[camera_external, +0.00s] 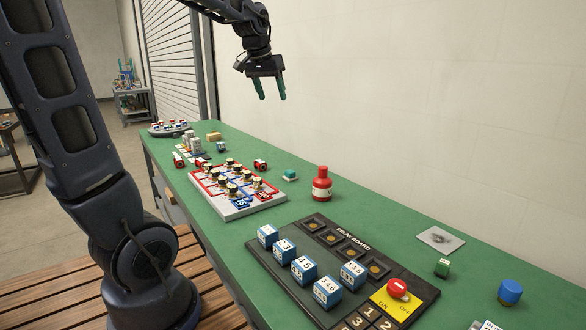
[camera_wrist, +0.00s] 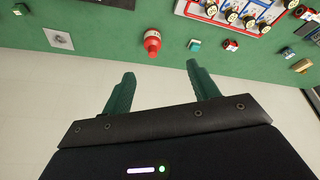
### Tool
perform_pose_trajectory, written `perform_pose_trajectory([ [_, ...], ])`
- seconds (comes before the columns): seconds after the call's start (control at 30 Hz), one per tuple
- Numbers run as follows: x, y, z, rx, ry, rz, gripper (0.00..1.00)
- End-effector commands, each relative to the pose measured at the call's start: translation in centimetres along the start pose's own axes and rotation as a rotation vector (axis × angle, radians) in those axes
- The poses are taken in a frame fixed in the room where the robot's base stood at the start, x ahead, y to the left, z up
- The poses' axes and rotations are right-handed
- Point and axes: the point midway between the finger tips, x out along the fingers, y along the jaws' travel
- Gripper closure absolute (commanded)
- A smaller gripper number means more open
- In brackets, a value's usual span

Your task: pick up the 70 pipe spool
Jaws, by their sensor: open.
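My gripper (camera_external: 272,97) is open and empty, high above the green bench, with its fingers pointing down. Its two green fingers also show in the wrist view (camera_wrist: 160,73). A white board (camera_external: 240,207) with red and blue outlines holds several short cream-and-dark spool-like pieces (camera_external: 232,189). Its edge with such pieces shows at the top right of the wrist view (camera_wrist: 249,20). Two red-and-dark pieces lie off the board: one behind it (camera_external: 260,164), one to its left (camera_external: 179,160). I cannot read a 70 on any piece, so I cannot tell which is the 70 pipe spool.
A red bottle (camera_external: 322,184) stands right of the white board, with a small teal-and-white block (camera_external: 290,175) nearby. A dark relay board (camera_external: 330,246) with numbered blue blocks lies in front. A yellowish block (camera_external: 213,136) lies farther back. The wall borders the bench.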

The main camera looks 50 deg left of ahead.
Motion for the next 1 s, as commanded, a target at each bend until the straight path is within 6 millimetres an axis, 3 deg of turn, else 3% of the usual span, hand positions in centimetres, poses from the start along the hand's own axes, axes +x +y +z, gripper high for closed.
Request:
perform_pose_trajectory([
  [0.2, 3.1, -5.7, -7.0, -0.125, 0.001, -0.047, 0.4],
  [0.5, 8.1, -15.8, -14.6, -0.289, 0.007, -0.114, 0.4],
  [0.8, 13.9, -28.2, -19.4, -0.449, 0.012, -0.184, 0.4],
  [1.0, 18.1, -37.4, -20.8, -0.552, 0.017, -0.232, 0.4],
])
